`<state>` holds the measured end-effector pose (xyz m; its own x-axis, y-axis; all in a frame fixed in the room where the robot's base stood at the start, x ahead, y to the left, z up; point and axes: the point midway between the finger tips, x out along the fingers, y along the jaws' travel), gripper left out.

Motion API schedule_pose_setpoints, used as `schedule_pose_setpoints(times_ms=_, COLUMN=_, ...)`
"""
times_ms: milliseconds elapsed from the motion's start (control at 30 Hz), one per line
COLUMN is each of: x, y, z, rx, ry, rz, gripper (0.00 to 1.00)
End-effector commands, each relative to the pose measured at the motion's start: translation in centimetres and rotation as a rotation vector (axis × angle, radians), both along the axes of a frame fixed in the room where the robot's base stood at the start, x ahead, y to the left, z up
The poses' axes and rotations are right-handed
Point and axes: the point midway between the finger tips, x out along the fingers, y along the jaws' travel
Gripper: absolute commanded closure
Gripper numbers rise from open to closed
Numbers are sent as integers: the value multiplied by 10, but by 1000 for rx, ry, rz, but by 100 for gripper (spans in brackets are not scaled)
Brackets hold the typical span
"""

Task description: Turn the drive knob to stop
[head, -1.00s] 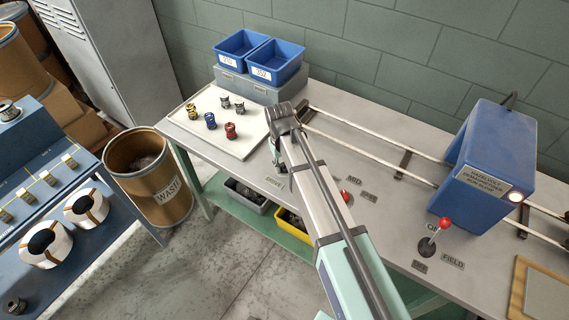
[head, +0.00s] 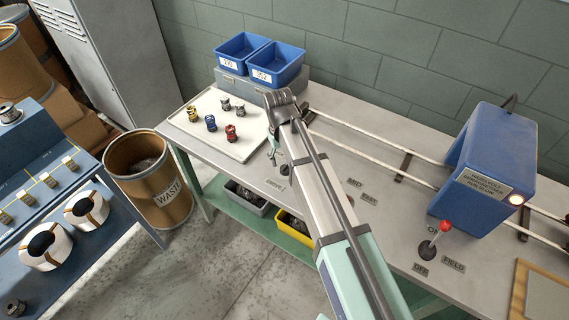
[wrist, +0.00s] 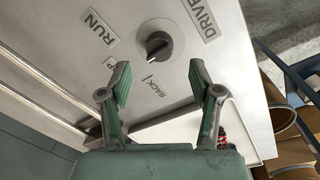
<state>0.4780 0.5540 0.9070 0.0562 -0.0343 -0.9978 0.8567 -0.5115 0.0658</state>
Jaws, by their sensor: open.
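The drive knob is a round black dial (wrist: 158,45) on the grey bench panel in the wrist view. A pale mark on the knob faces the lower left. My gripper (wrist: 160,78) is open and empty, its fingertips apart from the knob and below it in the picture. In the head view my arm hides part of the gripper.
The blue demagnetiser hood (head: 490,165) straddles white rails at the right. A red-topped lever (head: 444,227) stands in front of it. The waste drum (head: 160,190) stands beside the bench.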

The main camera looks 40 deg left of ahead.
Motion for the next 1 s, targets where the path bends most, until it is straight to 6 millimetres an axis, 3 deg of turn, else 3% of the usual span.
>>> schedule_pose_setpoints(times_ms=200, x=-2, y=2, z=41, rx=2, ry=-1, rz=0, gripper=37)
schedule_pose_setpoints(times_ms=400, x=-4, y=2, z=60, rx=1, ry=0, rz=1, gripper=37)
schedule_pose_setpoints(times_ms=1000, x=-7, y=6, z=62, rx=8, ry=5, rz=8, gripper=37)
